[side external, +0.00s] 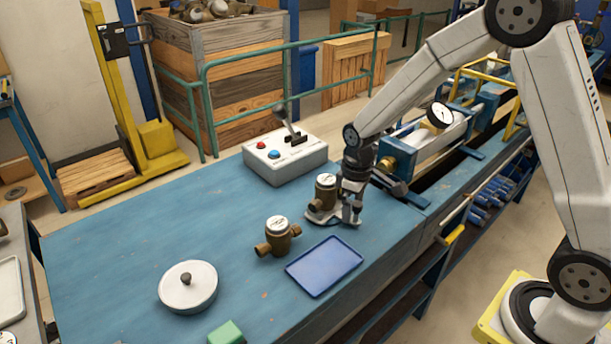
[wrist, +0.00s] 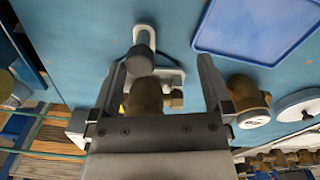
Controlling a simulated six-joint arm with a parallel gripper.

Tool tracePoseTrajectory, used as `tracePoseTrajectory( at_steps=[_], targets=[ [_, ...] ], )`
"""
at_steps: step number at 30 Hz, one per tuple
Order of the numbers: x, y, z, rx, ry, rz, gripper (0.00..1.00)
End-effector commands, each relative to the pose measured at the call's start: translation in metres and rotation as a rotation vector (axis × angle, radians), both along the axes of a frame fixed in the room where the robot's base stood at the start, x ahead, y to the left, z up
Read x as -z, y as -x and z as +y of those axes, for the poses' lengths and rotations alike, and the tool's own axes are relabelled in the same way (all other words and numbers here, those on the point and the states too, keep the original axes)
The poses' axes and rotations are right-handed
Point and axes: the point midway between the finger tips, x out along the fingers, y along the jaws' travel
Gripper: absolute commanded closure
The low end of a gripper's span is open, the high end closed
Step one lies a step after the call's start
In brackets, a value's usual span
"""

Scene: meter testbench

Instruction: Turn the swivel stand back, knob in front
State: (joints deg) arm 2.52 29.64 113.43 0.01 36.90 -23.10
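What looks like the swivel stand is a pale flat plate (side external: 315,216) bearing a brass meter (side external: 326,190) with a white top. In the wrist view, the plate's slotted arm (wrist: 144,34) reaches toward the top of the picture, and a dark grey knob (wrist: 140,61) stands near its base. The brass meter (wrist: 146,97) shows below the knob. My gripper (side external: 350,216) is low over the stand's right side. In the wrist view my gripper (wrist: 161,66) is open, the knob between its fingers and nearer the left one. I cannot tell if a finger touches it.
A second brass meter (side external: 277,238) stands left of the stand. A blue tray (side external: 324,266) lies in front. A white round disc with a centre knob (side external: 188,288) and a green block (side external: 226,333) are nearer. A control box (side external: 285,160) is behind. Blue bench (side external: 120,262) is clear at left.

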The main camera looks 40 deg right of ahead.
Motion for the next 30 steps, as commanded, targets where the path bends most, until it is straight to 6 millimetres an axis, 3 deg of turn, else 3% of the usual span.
tracePoseTrajectory(
  at_steps=[14,30],
  targets=[
    [-0.002,0.000,0.000,0.000,0.000,-0.001,0.00],
    [-0.031,0.000,0.000,0.000,0.000,-0.002,0.00]
  ],
)
